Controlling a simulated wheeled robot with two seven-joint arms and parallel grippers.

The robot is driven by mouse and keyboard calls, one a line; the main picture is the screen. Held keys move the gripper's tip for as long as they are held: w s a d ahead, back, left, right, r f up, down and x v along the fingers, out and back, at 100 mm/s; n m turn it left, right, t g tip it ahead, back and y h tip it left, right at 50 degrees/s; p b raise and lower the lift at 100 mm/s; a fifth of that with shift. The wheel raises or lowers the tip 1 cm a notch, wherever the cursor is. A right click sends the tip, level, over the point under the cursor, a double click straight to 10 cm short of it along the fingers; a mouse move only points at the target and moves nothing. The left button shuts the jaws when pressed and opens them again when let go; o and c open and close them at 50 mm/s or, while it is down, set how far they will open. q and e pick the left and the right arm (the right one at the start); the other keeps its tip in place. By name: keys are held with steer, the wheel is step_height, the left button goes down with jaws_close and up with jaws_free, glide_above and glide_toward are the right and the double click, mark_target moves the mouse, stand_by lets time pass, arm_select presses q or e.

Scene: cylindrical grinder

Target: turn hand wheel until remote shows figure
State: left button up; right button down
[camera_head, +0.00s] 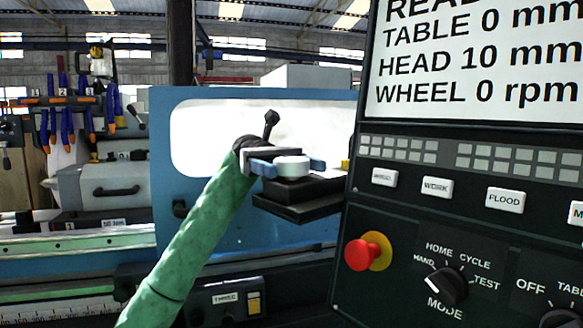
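My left arm, in a green sleeve, reaches up from the bottom left. Its gripper (292,166) has blue fingertips on either side of a white round piece (292,163), above a dark block on a dark ledge (295,207). I see no clear gap between fingertips and the white piece, but cannot tell whether they grip it. I cannot tell whether this piece is the hand wheel. The display (475,60) at upper right reads TABLE 0 mm, HEAD 10 mm, WHEEL 0 rpm; its top line is cut off. I cannot identify a separate remote. My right gripper is out of view.
The dark control panel (400,215) fills the right side, with a red stop button (362,254) and a mode knob (447,286). The blue machine (200,235) stands behind my arm. A black ball-ended lever (270,122) rises just behind my gripper.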

arm_select(q)
steer(key=v, duration=0.8)
steer(key=shift+b, duration=0.3)
steer(key=shift+s, duration=0.1)
stand_by(0.6)
stand_by(0.6)
